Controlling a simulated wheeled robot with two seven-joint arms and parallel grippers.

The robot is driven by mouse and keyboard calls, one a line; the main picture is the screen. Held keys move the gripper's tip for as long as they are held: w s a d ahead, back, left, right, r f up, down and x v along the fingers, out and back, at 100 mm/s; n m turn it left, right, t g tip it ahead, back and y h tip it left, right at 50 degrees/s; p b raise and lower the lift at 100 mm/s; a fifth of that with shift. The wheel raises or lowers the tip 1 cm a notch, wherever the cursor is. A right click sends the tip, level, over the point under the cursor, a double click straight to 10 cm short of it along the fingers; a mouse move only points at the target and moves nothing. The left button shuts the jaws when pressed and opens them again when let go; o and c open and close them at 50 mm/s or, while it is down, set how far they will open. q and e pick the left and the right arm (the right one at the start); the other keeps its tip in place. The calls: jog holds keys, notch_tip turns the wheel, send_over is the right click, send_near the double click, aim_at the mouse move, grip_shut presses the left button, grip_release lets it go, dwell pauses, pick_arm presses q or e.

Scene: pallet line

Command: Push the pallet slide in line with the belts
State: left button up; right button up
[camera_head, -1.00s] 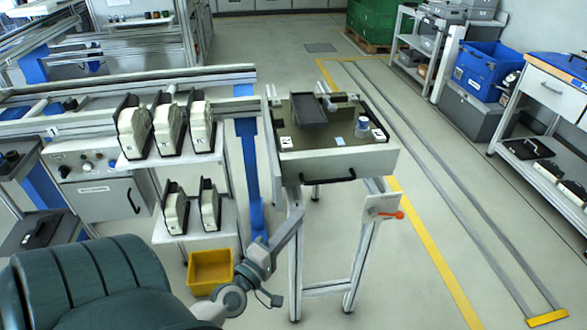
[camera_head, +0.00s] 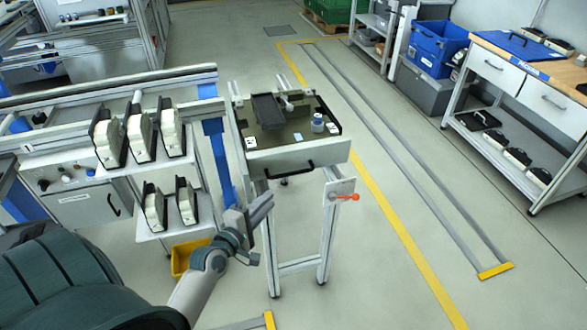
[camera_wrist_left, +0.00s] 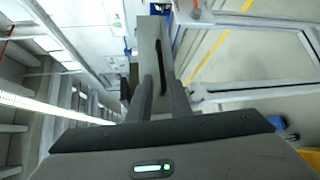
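The pallet slide (camera_head: 258,162) is a grey tray with a black front handle (camera_head: 288,172), on a metal stand right of the belt ends. It carries a dark pallet part (camera_head: 266,111) and small items. Its front edge lies nearer me than the belts (camera_head: 150,80). My left gripper (camera_head: 258,207) is below and left of the handle, before the slide's stand, apparently empty. In the left wrist view, its two fingers (camera_wrist_left: 160,95) stand apart. Beyond them is a grey panel with a black handle (camera_wrist_left: 165,60), seemingly the slide's front; contact cannot be told. My right gripper is not visible.
White and black cases (camera_head: 140,138) stand on two shelves left of the slide. A yellow bin (camera_head: 181,258) is partly behind my arm. An orange-handled lever (camera_head: 347,196) is on the stand's right. Floor rails (camera_head: 420,160) and clear floor lie to the right.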

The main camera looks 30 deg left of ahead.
aim_at(295, 173)
pick_arm(q)
jog(key=shift+w+a+f, duration=0.1)
jog(key=shift+w, duration=0.15)
jog(key=w, duration=0.5)
jog(key=w+f+p, duration=0.1)
jog(key=w, duration=0.5)
jog(key=w+a+f+p, duration=0.1)
jog(key=w, duration=0.4)
jog(key=shift+w+f, duration=0.25)
jog(key=shift+w, duration=0.15)
grip_shut()
